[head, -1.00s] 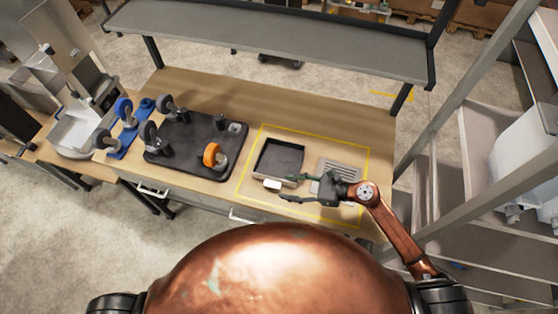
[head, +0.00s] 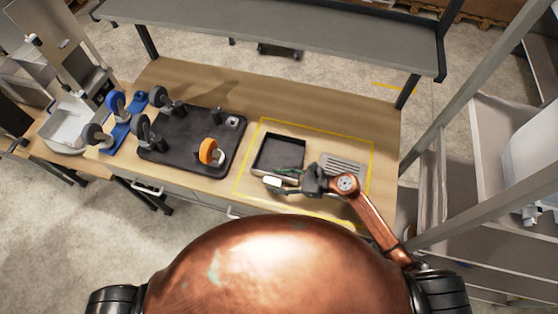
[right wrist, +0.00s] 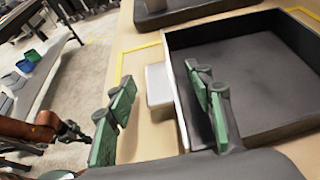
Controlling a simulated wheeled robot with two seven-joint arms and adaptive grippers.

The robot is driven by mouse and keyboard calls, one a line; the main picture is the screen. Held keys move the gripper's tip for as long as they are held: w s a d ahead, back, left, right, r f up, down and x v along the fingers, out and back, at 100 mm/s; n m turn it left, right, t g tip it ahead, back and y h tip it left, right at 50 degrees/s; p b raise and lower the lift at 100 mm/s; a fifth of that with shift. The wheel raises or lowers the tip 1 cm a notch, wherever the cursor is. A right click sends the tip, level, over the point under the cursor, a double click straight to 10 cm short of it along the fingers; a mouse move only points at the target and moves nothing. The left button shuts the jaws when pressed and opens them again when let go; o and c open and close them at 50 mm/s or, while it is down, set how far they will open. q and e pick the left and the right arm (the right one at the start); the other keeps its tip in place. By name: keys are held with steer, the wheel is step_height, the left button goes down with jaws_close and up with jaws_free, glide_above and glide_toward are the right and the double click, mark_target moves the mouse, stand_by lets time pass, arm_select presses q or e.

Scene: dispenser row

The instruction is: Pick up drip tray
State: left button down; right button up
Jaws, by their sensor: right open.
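The drip tray (head: 293,140) is a dark, square, shallow tray on the table inside a yellow outline. A pale block (head: 271,182), like a handle, stands at its front wall. My right gripper (head: 283,182) is open at that front wall, its fingers reaching left towards the block. In the right wrist view, the open green fingers (right wrist: 160,95) straddle the block (right wrist: 158,84). One finger overlaps the tray's wall, the other is outside; contact cannot be told. The tray's dark floor (right wrist: 232,75) looks empty. What seems my left gripper (right wrist: 75,133) is small and far off in the right wrist view.
A slotted grey grate (head: 342,164) lies right of the tray, partly behind my right gripper. A grey shelf (head: 280,38) spans the back. The table behind the tray is clear.

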steer(key=shift+x, duration=1)
jaws_close()
